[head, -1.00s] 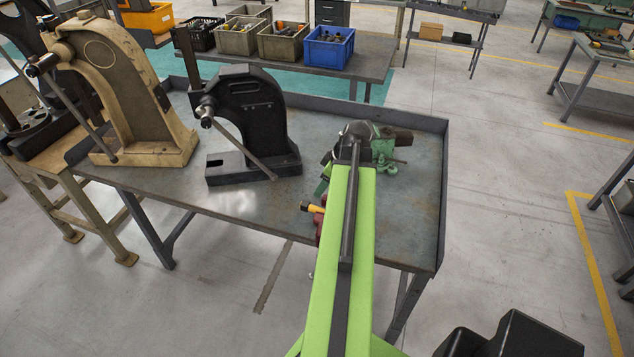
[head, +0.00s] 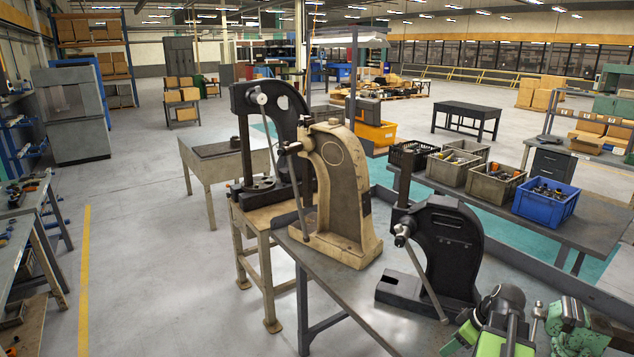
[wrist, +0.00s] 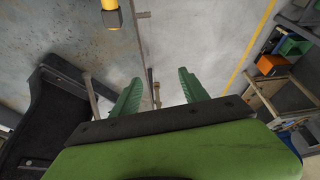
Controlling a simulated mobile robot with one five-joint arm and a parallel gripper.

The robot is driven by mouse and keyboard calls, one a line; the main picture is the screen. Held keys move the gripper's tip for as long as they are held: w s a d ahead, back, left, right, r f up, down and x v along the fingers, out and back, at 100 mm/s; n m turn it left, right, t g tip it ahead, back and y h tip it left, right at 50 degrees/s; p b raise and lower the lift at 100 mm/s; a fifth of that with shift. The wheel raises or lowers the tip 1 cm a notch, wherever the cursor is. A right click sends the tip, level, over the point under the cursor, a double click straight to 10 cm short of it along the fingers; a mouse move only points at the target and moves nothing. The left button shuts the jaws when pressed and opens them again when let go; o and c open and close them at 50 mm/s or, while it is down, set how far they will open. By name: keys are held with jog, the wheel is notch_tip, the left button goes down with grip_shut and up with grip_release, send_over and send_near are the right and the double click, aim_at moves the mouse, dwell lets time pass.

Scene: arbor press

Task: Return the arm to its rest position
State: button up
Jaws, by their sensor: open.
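My gripper (wrist: 162,78) shows in the wrist view with its two green fingers apart and nothing between them. My green and black arm shows at the bottom right of the head view, beside a green vise (head: 570,325). A black arbor press (head: 445,250) stands on the metal table (head: 345,290), left of my arm. A black body, apparently this press (wrist: 55,110), fills the left of the wrist view, and a thin lever rod lies near the left finger. A yellow tool handle (wrist: 110,18) shows at the top of the wrist view.
A beige arbor press (head: 340,195) stands further left on the table. Another black press (head: 265,130) is on a separate stand. A blue bin (head: 545,202) and grey bins (head: 495,183) sit on a bench behind. Open floor (head: 160,250) lies at left.

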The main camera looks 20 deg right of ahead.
jog(key=w+a+f+n+g+b, duration=0.1)
jog(key=w+a+f+n+b, duration=0.2)
jog(key=a, duration=0.4)
jog(key=w+a+f+b, duration=0.2)
jog(key=w+a+f, duration=0.3)
jog(key=a, duration=0.2)
jog(key=a+f+m+g+h+b, duration=0.1)
jog(key=a+f+m+b, duration=0.3)
jog(key=a, duration=0.8)
jog(key=a+f+m+g+h+b, duration=0.1)
jog(key=a+f+m+b, duration=0.3)
jog(key=a, duration=0.8)
notch_tip(320, 180, down, 3)
jog(key=shift+a+f+g+b, duration=0.2)
jog(key=shift+a+g+b, duration=0.3)
jog(key=shift+b, duration=0.55)
